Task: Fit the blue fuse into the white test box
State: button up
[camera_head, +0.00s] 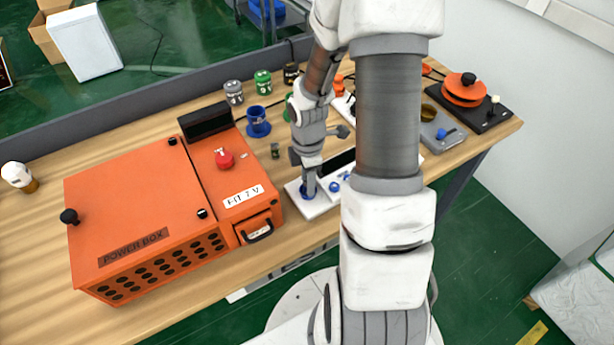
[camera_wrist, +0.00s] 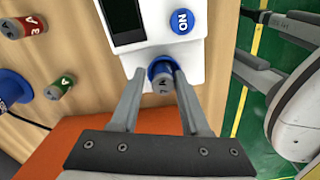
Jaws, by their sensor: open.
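The white test box (camera_head: 318,207) lies on the table, right of the orange power box. In the wrist view the white test box (camera_wrist: 191,75) shows a dark screen, a blue ON button (camera_wrist: 182,22) and a blue-rimmed socket. The fuse (camera_wrist: 163,82), grey-ended with a blue part, stands at that socket with its end facing the camera. How deep it sits cannot be told. My gripper (camera_wrist: 160,74) is open, its fingers on either side of the fuse, with a gap visible. In the head view my gripper (camera_head: 308,186) is low over the box's left end.
The orange power box (camera_head: 140,215) stands close at left. A blue holder (camera_head: 258,122) and several jars stand behind. A grey device (camera_head: 440,132) is at right.

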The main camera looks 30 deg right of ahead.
notch_tip(320, 180, up, 13)
jog(key=p, duration=0.1)
jog(key=shift+f+p, duration=0.2)
jog(key=shift+p, duration=0.2)
